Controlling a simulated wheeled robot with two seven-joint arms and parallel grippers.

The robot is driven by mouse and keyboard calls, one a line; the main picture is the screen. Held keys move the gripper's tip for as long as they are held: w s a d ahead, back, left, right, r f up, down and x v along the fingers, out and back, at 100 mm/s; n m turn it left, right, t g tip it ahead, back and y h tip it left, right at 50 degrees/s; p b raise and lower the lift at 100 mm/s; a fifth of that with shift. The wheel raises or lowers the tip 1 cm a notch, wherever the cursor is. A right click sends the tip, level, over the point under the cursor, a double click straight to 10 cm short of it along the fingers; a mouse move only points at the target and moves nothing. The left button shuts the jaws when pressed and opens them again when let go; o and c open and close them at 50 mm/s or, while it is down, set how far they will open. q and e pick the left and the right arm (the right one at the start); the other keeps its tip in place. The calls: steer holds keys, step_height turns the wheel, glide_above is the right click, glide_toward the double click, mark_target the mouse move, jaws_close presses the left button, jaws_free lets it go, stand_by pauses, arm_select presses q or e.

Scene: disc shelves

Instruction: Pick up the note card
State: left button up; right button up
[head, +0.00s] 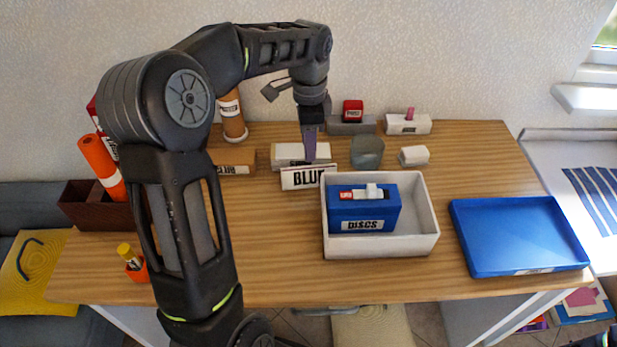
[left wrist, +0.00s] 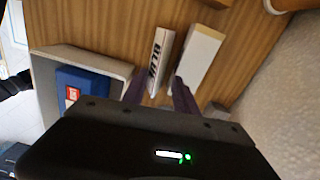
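The note card (head: 302,178) is white with the dark word BLUE and stands on the wooden table in front of a pale block (head: 287,153). In the left wrist view the card (left wrist: 158,60) lies beside the pale block (left wrist: 200,55). My left gripper (head: 310,155) comes down from above at the card. In the left wrist view its purple fingers (left wrist: 159,94) are apart, with the near end of the card between them; I cannot tell whether they touch it. The fingers partly hide the card's end. My right gripper is not in view.
A white tray (head: 430,220) holding a blue DISCS box (head: 362,207) stands just right of the card. A blue tray (head: 520,235) lies further right. A grey cup (head: 367,152) and small labelled blocks stand behind. The table's front middle is clear.

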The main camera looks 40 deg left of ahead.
mark_target(308, 168)
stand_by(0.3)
arm_select(q)
steer(key=shift+f, duration=1.3)
steer(key=shift+s+f+p, duration=0.1)
steer(key=shift+f+p, duration=0.5)
steer(key=shift+f, duration=2.05)
jaws_close()
